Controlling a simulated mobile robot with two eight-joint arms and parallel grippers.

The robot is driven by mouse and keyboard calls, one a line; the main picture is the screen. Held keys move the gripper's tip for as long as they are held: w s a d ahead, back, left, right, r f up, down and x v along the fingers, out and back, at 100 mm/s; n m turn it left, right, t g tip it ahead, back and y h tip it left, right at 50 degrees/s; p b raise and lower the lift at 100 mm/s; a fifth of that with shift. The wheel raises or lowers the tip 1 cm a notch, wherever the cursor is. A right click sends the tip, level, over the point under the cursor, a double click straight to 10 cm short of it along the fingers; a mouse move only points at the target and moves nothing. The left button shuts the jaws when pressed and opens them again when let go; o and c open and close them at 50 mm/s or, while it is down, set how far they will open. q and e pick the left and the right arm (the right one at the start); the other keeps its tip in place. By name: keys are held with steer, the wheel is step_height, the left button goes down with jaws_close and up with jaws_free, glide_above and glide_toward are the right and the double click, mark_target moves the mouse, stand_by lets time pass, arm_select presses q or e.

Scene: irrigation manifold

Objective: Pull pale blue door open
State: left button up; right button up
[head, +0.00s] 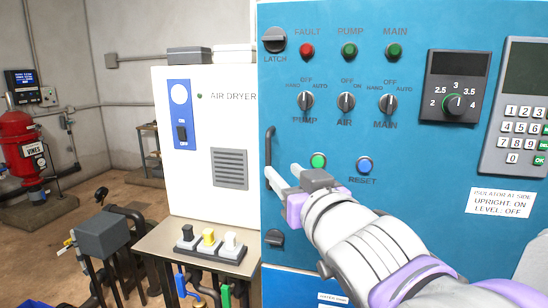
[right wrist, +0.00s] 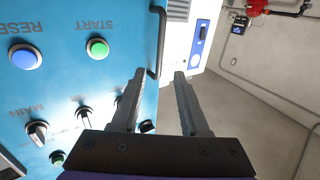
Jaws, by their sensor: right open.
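The pale blue door (head: 330,240) is the big panel filling the right half of the head view, and looks shut. Its dark upright bar handle (head: 269,148) is at its left edge; the handle also shows in the right wrist view (right wrist: 161,40). A dark latch knob (head: 274,40) is at the door's top left, and a second dark knob (head: 273,238) is lower down. My right gripper (head: 281,170) is open, its fingertips close to the handle's lower end. In the right wrist view the handle's near end appears between the fingertips; contact cannot be told. My left gripper is out of view.
Switches, lamps, a dial (head: 459,103) and a keypad (head: 520,125) are on the door. A white air dryer cabinet (head: 205,90) stands close on the left, with a small bench (head: 160,240) in front. Open floor lies further left, near a red tank (head: 22,150).

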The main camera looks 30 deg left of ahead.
mark_target(269, 158)
steer(key=p+x, duration=0.1)
steer(key=x, duration=0.7)
steer(key=shift+w+a+f, duration=0.1)
steer(key=shift+w+a, duration=0.05)
steer(key=shift+w, duration=0.05)
jaws_close()
stand_by(1.1)
